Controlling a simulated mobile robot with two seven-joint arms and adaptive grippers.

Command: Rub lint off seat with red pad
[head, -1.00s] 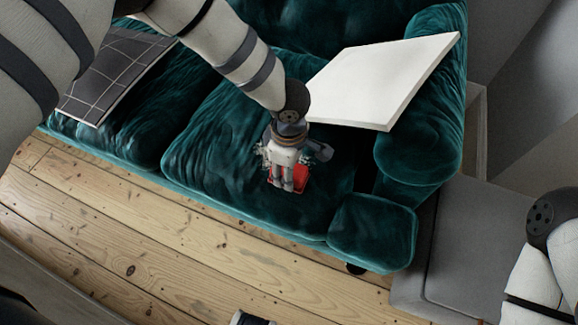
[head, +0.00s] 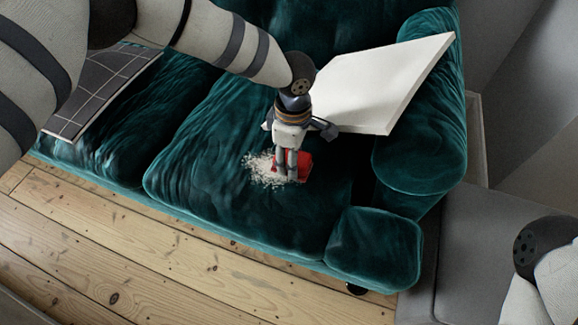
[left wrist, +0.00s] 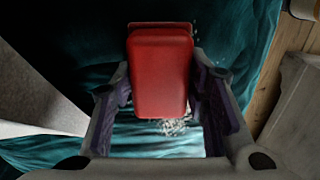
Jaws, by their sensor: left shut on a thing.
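The red pad (head: 304,163) is held between the fingers of my left gripper (head: 287,172), low at the seat. It also fills the middle of the left wrist view (left wrist: 160,70), between the two fingers. The seat (head: 215,155) is a dark teal velvet sofa cushion. A patch of pale lint (head: 262,170) lies on it, just left of the pad and around the fingertips. Some lint (left wrist: 175,126) shows past the pad's edge in the left wrist view. I cannot tell whether the pad touches the cushion. My right gripper is out of view.
A white panel (head: 375,85) leans on the sofa's right side near the armrest (head: 420,145). A dark gridded cushion or panel (head: 100,90) lies at the left. A grey block (head: 470,250) stands right of the sofa. Floorboards (head: 120,265) in front are clear.

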